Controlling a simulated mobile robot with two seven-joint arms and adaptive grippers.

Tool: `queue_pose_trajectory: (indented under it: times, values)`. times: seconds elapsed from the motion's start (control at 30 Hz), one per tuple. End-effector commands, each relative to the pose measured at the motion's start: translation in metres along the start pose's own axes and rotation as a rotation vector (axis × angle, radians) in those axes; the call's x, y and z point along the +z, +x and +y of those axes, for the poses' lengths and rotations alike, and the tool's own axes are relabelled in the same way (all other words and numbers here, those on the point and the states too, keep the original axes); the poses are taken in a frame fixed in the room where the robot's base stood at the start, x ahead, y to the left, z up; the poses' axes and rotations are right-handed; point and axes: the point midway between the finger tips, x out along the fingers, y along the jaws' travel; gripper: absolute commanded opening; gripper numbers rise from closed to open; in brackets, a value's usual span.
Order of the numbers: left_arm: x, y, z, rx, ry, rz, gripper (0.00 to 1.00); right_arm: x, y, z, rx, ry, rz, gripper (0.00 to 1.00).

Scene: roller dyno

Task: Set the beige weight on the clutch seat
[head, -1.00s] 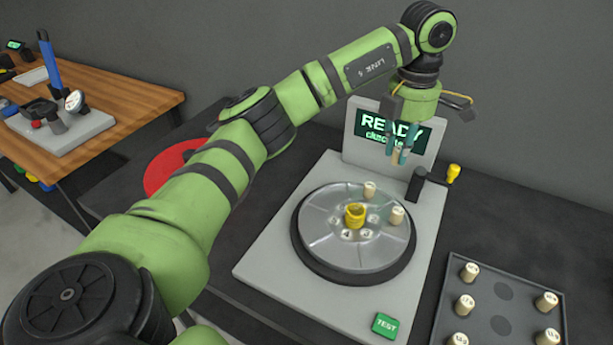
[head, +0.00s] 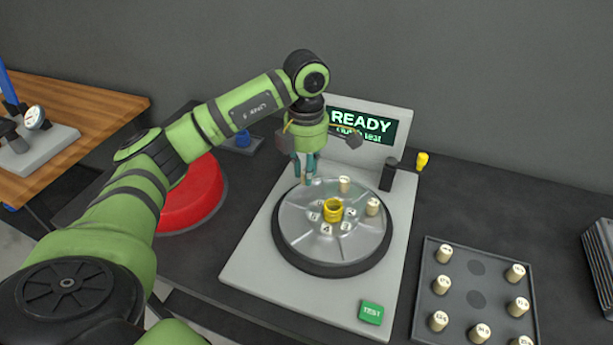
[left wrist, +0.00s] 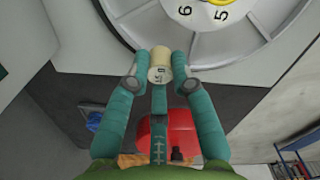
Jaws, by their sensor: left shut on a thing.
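My left gripper (head: 305,178) is shut on a beige weight (left wrist: 160,66), a small cylinder with printed marks, held at the fingertips. In the head view the gripper hangs over the far-left edge of the round metal clutch plate (head: 300,238); its held weight is hard to make out there. Numbered seats ring the yellow hub (head: 332,209); 5 and 6 show in the left wrist view beyond the fingertips. Two beige weights stand on the plate, one at the back (head: 344,184) and one at the right (head: 373,206). My right gripper is not in view.
A dark tray (head: 450,333) at the right holds several beige weights and has bare round spots. A READY screen (head: 362,124) and a yellow-knobbed crank (head: 422,160) stand behind the plate. A green TEST button (head: 371,312) is in front. A red disc (head: 195,200) lies left.

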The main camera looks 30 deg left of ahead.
Motion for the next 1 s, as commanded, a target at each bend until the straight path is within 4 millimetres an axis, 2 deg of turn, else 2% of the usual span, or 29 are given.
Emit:
queue_pose_trajectory:
  times: [0.1,0.23,0.63,0.67,0.7,1.0]
  values:
    - [-0.001,0.018,-0.001,-0.004,0.0,0.005,0.09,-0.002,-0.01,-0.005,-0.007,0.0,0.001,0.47]
    - [0.0,0.031,-0.001,-0.002,0.001,0.003,0.09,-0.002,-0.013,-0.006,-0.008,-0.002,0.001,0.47]
    - [0.0,0.039,0.0,-0.001,0.001,0.001,0.09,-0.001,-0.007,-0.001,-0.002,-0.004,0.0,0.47]
    - [0.0,0.037,0.0,0.0,0.001,0.001,0.36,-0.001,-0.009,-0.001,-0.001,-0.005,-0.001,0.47]
    - [0.0,0.037,0.0,-0.001,0.001,0.001,0.47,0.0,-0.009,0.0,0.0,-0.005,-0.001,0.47]
    - [0.0,0.036,0.0,-0.001,0.0,0.002,0.47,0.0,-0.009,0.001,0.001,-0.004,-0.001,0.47]
